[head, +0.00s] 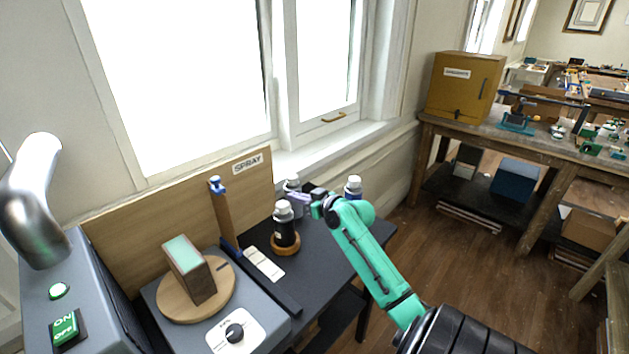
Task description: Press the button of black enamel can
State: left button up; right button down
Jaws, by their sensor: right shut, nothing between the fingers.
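A black can with a whitish top (285,228) stands upright on a small round wooden base on the dark bench. It looks like the black enamel can, but its label is too small to read. My right gripper (307,196), on the teal arm coming from the lower right, is shut and empty. Its tips appear just above and to the right of the can's top; I cannot tell whether they touch it. A second can (292,184) stands behind, partly hidden by the gripper. A third can (353,186) shows behind the wrist. My left gripper is out of view.
A wooden panel (120,250) marked SPRAY backs the bench. A round wooden turntable (223,298) carries a block (190,270) with a pale green top. A dial (235,331) and an ON/OFF switch (66,329) are in front. A white card (264,263) lies left of the can.

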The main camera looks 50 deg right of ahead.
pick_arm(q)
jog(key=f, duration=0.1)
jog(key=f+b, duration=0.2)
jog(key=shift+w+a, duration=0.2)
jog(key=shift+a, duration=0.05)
pick_arm(e)
jog(key=v, duration=0.6)
jog(key=shift+s+a+r, duration=0.15)
jog(key=shift+s+r, duration=0.1)
jog(key=shift+w+a, duration=0.1)
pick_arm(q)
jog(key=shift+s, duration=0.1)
